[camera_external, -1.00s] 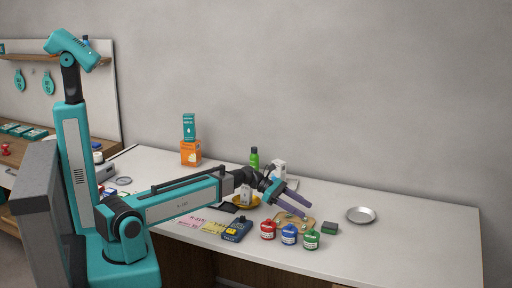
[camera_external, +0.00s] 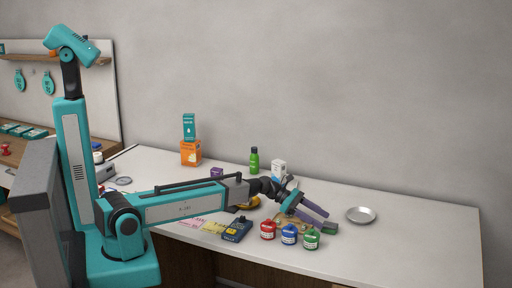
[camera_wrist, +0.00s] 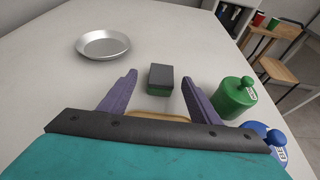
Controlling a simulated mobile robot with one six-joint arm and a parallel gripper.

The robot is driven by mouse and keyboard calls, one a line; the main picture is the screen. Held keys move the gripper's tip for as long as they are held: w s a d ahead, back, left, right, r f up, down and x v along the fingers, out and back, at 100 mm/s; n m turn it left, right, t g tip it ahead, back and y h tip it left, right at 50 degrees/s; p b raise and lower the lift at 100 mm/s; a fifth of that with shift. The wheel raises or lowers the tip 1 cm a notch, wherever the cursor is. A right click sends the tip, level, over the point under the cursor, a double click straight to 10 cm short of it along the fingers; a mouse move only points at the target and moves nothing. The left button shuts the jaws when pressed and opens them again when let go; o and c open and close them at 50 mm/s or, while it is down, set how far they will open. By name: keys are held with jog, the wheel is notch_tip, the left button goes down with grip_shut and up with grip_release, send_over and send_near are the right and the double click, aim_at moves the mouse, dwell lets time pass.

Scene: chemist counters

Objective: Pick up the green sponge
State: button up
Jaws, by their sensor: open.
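The green sponge (camera_wrist: 160,80) is a small block with a dark grey top and green sides. In the wrist view it lies on the white counter, ahead of and between my open fingers. My gripper (camera_wrist: 163,92) has purple fingers, spread apart, with nothing between the tips. In the external view my gripper (camera_external: 326,222) is low over the counter, and the sponge (camera_external: 330,228) is partly hidden behind the fingers.
A green jar (camera_wrist: 233,97) stands close to the right finger, with a blue jar (camera_wrist: 266,138) nearer. A red jar (camera_external: 268,230) is left of them. A metal dish (camera_wrist: 103,45) lies beyond to the left. The counter past the sponge is clear.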

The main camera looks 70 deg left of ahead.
aim_at(329, 225)
jog(key=shift+w+d+f, duration=0.15)
jog(key=shift+w+d, duration=0.05)
jog(key=shift+d, duration=0.05)
jog(key=shift+p+x, duration=0.95)
jog(key=shift+x, duration=1.65)
jog(key=shift+s+d, duration=0.1)
jog(key=shift+s, duration=0.05)
jog(key=c, duration=1.1)
jog(key=shift+r+b, duration=0.85)
jog(key=shift+r, duration=4.15)
